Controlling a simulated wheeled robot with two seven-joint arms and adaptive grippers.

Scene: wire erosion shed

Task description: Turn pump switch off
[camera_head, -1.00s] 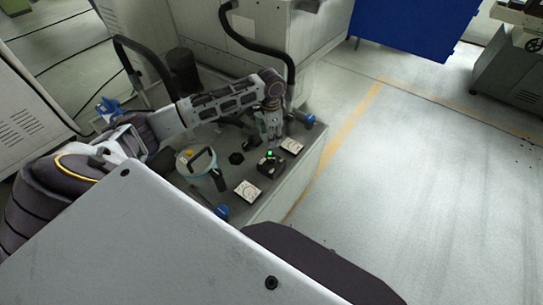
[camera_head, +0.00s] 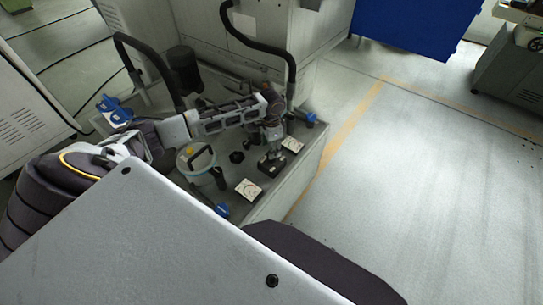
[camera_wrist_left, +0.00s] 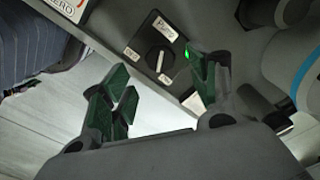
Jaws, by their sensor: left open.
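The pump switch is a black box (camera_head: 267,168) on the dark top of the machine cabinet, partly hidden by my left gripper in the head view. A green lamp (camera_wrist_left: 187,53) glows beside the knob, near one finger. My left gripper (camera_head: 272,150) is above the switch, open and empty. In the wrist view the green-padded fingers (camera_wrist_left: 162,82) are spread apart, with the knob beyond the gap. My right gripper is not in view.
A white-and-blue container (camera_head: 201,164) with a black handle stands left of the switch. White labelled plates (camera_head: 249,189) flank the switch, with blue knobs (camera_head: 310,119) near the edges. Black hoses (camera_head: 283,52) rise behind. The floor to the right is clear.

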